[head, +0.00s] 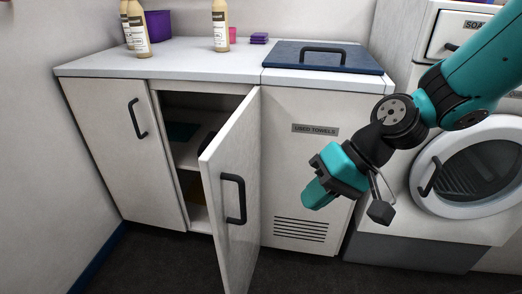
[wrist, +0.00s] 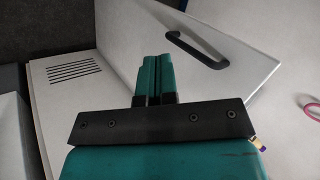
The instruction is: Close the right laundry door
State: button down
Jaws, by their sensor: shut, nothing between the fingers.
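The right cabinet door (head: 240,165) stands open, swung out toward me from its right edge, with a dark handle (head: 233,199) on its outer face. The open compartment behind it shows shelves. The left cabinet door (head: 118,150) looks shut. My gripper (head: 314,194) is shut and empty, to the right of the open door, in front of the used towels unit. In the wrist view, my closed fingers (wrist: 155,76) appear before the door panel (wrist: 232,62) and its handle (wrist: 197,42). No contact with the door is clear.
The used towels panel (head: 310,165) with vent slots adjoins the door's right edge. A washer with a round door (head: 470,165) stands at right. Bottles (head: 220,25) and a blue lid (head: 330,58) sit on the counter (head: 165,60). Dark floor lies in front.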

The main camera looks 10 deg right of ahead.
jog(key=w+d+r+m+t+y+p, duration=0.1)
jog(key=w+d+r+m+p, duration=0.1)
jog(key=w+r+m+p, duration=0.15)
jog(key=w+a+r+x, duration=0.1)
jog(key=x, duration=1.2)
jog(key=shift+a+r+b, duration=0.25)
jog(key=shift+a+b, duration=0.2)
jog(key=shift+w, duration=0.15)
